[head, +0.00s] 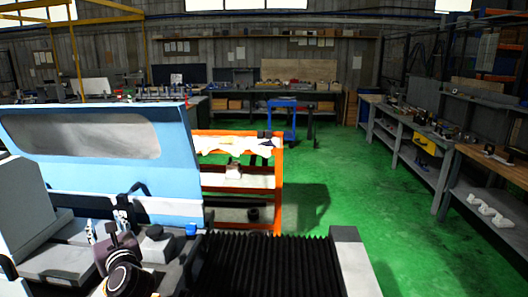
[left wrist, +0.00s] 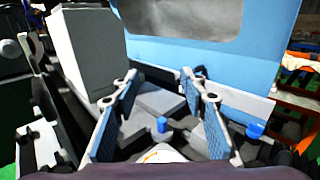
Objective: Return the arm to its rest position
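My left gripper (head: 107,224) shows at the lower left of the head view, over the grey bed of the cylindrical grinder and in front of its light blue panel (head: 172,145). In the left wrist view its two fingers (left wrist: 160,90) stand wide apart with nothing between their tips. Beyond the fingers are grey blocks of the grinder and the blue panel (left wrist: 262,55). Small blue parts (left wrist: 162,125) show between and beside the fingers. My right gripper is in neither view.
Black ribbed bellows (head: 270,265) lie at the bottom centre. An orange shelf cart (head: 240,181) stands behind the grinder, with a blue trolley (head: 281,121) farther back. Workbenches (head: 440,148) line the right wall. The green floor (head: 370,200) between is clear.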

